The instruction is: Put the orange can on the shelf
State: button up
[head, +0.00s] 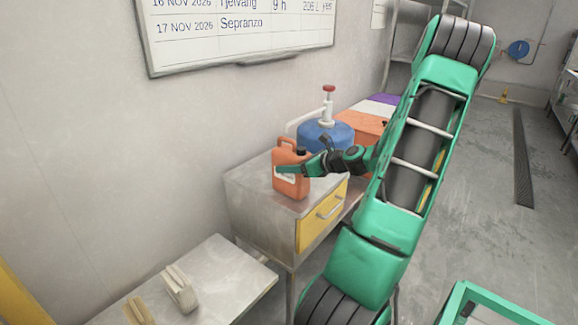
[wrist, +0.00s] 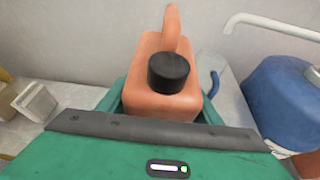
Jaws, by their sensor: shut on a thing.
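The orange can (head: 289,182) has a handle on top and a black cap. It stands upright on the grey metal cabinet (head: 245,193) with a yellow drawer, against the wall. My gripper (head: 290,171) is shut on the can, with its green fingers around the can's body. In the wrist view the can (wrist: 160,103) sits between the green fingers, its black cap (wrist: 168,72) towards me; its lower part is hidden by my gripper. A metal shelf rack (head: 405,42) shows in the far background, partly hidden behind my arm.
A blue container (head: 325,135) with a red-topped pump stands just behind the can; it also shows in the wrist view (wrist: 285,100). A lower grey table (head: 225,275) holds light-coloured blocks (head: 178,288). A green-framed cart (head: 490,305) is at bottom right. Floor on the right is open.

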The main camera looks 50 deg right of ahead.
jog(key=o, duration=1.5)
jog(key=v, duration=1.2)
